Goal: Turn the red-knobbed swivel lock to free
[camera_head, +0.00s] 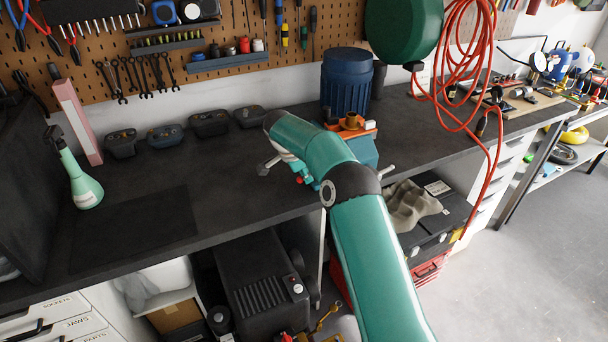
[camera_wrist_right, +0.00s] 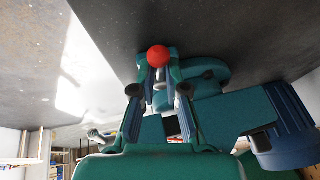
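The red knob (camera_wrist_right: 157,55) of the swivel lock is at upper centre in the right wrist view, with a grey stem below it. It also shows as a small red spot under my arm in the head view (camera_head: 300,180). The lock belongs to the teal-blue vise (camera_head: 364,150) at the bench's front edge, largely hidden behind my right arm. My right gripper (camera_wrist_right: 158,62) has its fingertips close against both sides of the knob and appears shut on it. The lock's angle is hard to read. My left gripper is in neither view.
A green spray bottle (camera_head: 78,172) and a dark mat (camera_head: 135,230) are at left. Several small dark bins line the wall. A red hose (camera_head: 470,60) hangs at right. The bench left of the vise is mostly clear.

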